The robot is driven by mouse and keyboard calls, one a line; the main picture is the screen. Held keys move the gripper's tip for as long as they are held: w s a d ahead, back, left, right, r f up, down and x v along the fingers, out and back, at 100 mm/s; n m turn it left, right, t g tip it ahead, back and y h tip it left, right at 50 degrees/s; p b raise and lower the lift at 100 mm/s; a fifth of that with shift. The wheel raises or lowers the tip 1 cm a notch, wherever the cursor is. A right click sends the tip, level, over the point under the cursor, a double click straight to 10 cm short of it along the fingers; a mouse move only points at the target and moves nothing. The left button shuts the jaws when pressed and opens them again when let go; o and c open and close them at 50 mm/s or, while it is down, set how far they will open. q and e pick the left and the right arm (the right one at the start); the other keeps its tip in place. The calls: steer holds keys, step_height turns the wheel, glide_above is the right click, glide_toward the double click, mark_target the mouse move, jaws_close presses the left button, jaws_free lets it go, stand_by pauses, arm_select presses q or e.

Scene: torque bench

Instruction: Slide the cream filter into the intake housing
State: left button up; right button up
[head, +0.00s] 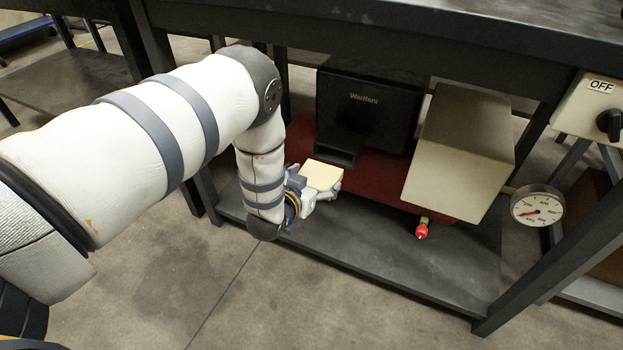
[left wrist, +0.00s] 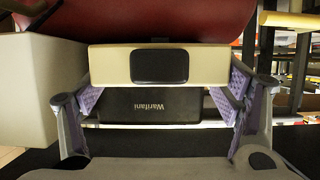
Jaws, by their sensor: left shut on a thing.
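The cream filter (head: 322,174) is a pale block held level in my left gripper (head: 317,184), which is shut on its sides. In the left wrist view the filter (left wrist: 110,64) shows a black pad on its near face, between the purple-padded fingers (left wrist: 163,84). The intake housing (head: 366,112) is a black box marked "Warifani", with a rectangular opening low at its front left. The filter is in front of and below that opening, seemingly apart from it. The housing (left wrist: 155,104) appears upside down behind the filter in the wrist view. My right gripper is not in view.
The housing stands by a dark red tank (head: 384,189) on the bench's lower shelf (head: 400,250). A beige box (head: 459,150), a red-handled valve (head: 421,231) and a gauge (head: 537,207) are to the right. The bench top (head: 420,35) overhangs above.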

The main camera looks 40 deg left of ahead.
mark_target(321, 171)
arm_select(q)
steer(key=shift+w+a+b, duration=0.2)
steer(key=shift+w+b, duration=0.1)
steer(key=shift+w, duration=0.55)
steer(key=shift+w+a+b, duration=0.2)
steer(key=shift+w+b, duration=0.1)
steer(key=shift+w, duration=0.5)
steer(key=shift+r+p, duration=0.1)
steer(key=shift+p, duration=0.25)
steer(key=shift+w+a+b, duration=0.25)
steer(key=shift+w+b, duration=0.3)
steer(key=shift+w, duration=0.4)
steer(key=shift+w+a+b, duration=0.2)
steer(key=shift+w+b, duration=0.4)
steer(key=shift+w, duration=0.4)
steer(key=shift+w+a+b, duration=0.25)
steer(key=shift+w+b, duration=0.3)
steer(key=shift+w, duration=0.4)
steer(key=o, duration=1.2)
steer(key=shift+w, duration=0.1)
steer(key=shift+c, duration=0.2)
steer(key=v, duration=1.2)
